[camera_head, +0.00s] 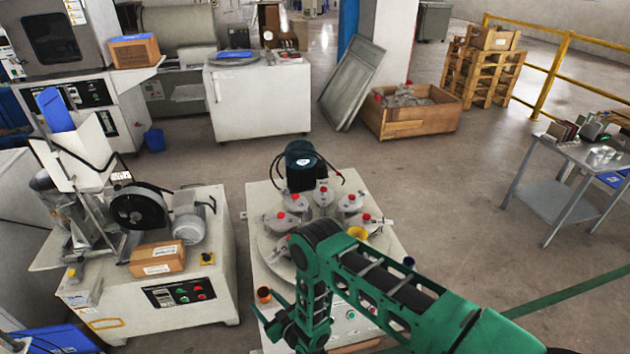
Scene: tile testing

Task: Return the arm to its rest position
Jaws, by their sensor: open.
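My green and black arm reaches in from the lower right, over the front of a pale machine with a round table (265,240). It bends at an elbow over the table and drops down to my gripper (268,311). My gripper has thin green fingers that point left, spread apart and open, near the front left of the machine. I see nothing between the fingers. The arm hides part of the round table and the machine's front panel.
Several grey flasks with red caps ring the round table, near a dark motor (301,166). An orange cup (263,295) stands close to my gripper. Left is a grinding machine (150,290); right, a metal table (560,185). Open floor (470,220) lies between.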

